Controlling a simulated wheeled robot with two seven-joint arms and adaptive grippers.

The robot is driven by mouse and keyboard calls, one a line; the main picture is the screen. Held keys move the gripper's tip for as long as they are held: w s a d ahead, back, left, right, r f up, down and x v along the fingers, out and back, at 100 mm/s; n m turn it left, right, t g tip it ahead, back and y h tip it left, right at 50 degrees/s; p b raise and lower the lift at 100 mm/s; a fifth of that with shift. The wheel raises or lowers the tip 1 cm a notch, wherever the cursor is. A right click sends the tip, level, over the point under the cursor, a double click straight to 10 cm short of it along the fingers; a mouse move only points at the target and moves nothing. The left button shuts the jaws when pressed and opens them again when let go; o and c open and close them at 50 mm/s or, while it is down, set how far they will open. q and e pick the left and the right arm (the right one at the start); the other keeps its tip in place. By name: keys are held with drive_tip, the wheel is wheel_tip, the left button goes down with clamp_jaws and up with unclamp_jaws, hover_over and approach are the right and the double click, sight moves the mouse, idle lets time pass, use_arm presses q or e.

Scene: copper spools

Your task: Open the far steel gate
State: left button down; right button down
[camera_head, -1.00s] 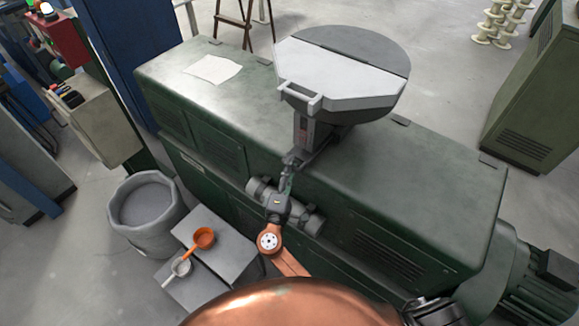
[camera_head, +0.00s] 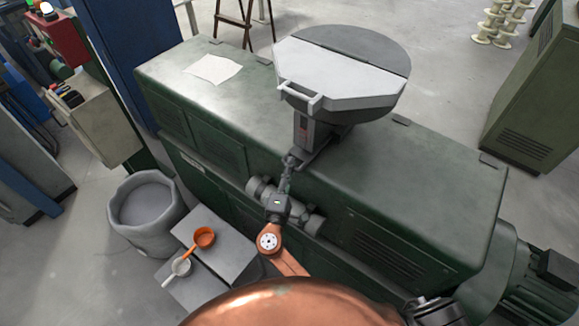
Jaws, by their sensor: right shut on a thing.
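A steel gate (camera_head: 322,152) shows as a thin grey plate at the foot of the hopper's throat, on top of the green machine. My right gripper (camera_head: 290,162) reaches up from below with its fingertips at the near left end of this plate. It is shut on that end, which the fingers mostly hide. How far the plate sits out of the throat is hard to tell. My left gripper is not in view.
The grey hopper (camera_head: 345,75) with a lidded top and front handle stands above the gate. The green machine (camera_head: 420,165) fills the middle.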

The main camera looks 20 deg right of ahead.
drive_tip(key=shift+s+a+f+b, duration=0.1)
drive_tip(key=shift+s+a+b, duration=0.5)
drive_tip(key=shift+a, duration=0.15)
drive_tip(key=c, duration=1.9)
unclamp_jaws()
drive_tip(key=shift+c, duration=0.2)
drive_tip(key=v, duration=1.2)
drive_tip(key=shift+w+f, duration=0.1)
